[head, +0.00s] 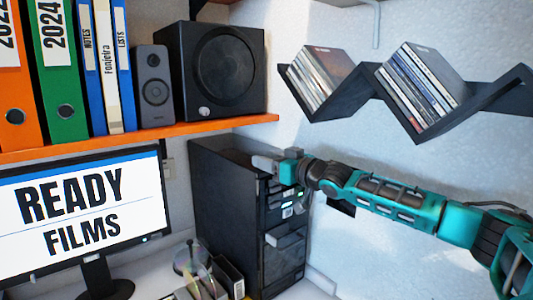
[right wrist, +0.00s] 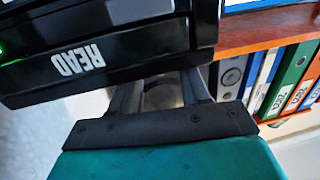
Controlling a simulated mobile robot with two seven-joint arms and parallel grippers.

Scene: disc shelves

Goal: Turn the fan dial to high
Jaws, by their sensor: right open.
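A black computer tower (head: 222,205) stands below the orange shelf, and its front panel (head: 285,245) faces right in the head view. My right gripper (head: 272,163) is at the top of that front panel, with its fingers apart. In the right wrist view the gripper (right wrist: 160,95) points at the black front panel (right wrist: 115,50), which bears the letters READ. A dim grey rounded shape (right wrist: 160,95) shows between the fingers; I cannot tell whether it is the fan dial. I cannot make out the dial or its setting in the head view. My left gripper is not in view.
The orange shelf (head: 140,137) holds binders, a small speaker (head: 153,87) and a large black speaker (head: 218,70), above and left of the gripper. A monitor (head: 82,207) stands left of the tower. A zigzag wall shelf (head: 372,88) with disc cases hangs above my right arm.

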